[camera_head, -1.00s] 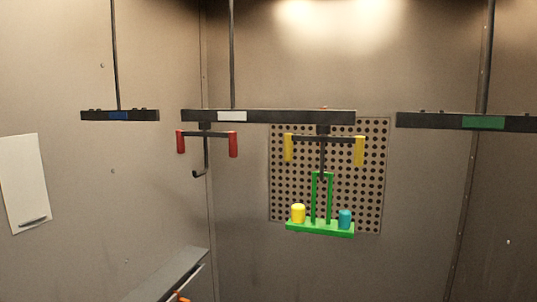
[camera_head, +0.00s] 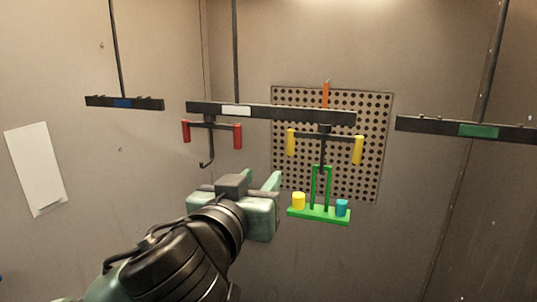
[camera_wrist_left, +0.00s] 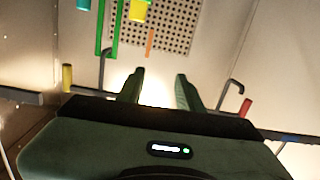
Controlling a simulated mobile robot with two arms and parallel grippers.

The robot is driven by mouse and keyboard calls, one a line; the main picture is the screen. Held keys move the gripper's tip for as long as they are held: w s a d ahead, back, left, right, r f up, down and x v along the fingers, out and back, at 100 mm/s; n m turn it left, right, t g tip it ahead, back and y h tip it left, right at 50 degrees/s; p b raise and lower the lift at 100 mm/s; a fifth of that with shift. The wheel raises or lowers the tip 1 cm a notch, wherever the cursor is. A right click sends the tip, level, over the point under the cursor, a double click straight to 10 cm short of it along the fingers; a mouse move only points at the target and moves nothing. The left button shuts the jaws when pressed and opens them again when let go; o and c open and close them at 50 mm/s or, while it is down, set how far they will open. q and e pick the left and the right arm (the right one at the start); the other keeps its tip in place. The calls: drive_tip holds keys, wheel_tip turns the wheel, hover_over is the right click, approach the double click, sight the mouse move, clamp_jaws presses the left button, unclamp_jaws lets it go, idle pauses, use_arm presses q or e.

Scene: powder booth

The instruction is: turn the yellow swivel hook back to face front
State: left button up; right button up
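The yellow swivel hook, a dark crossbar with two yellow grips (camera_head: 358,150), hangs under the right part of the middle rail (camera_head: 290,112). A green carrier (camera_head: 320,214) with a yellow cup (camera_head: 298,200) and a teal cup (camera_head: 342,208) hangs from it. My left gripper (camera_head: 250,182) is open and empty, below and left of the yellow hook, apart from it. In the left wrist view, its fingers (camera_wrist_left: 160,88) are spread, with a yellow grip (camera_wrist_left: 67,77) to the left and a red grip (camera_wrist_left: 245,108) to the right. My right gripper is not in view.
A hook with red grips (camera_head: 238,136) hangs under the same rail's left part.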

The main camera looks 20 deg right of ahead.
sight(289, 148)
use_arm(q)
drive_tip(key=s+r+m, duration=0.1)
drive_tip(key=s+r, duration=0.3)
drive_tip(key=s, duration=0.1)
drive_tip(key=shift+h, duration=0.4)
drive_tip(key=p+x, duration=0.2)
drive_tip(key=x, duration=0.4)
drive_tip(key=shift+w+d, duration=0.25)
drive_tip(key=shift+d, duration=0.05)
drive_tip(key=x, duration=0.5)
drive_tip(key=shift+b, duration=0.35)
drive_tip(key=shift+s, duration=0.1)
drive_tip(key=c, duration=0.7)
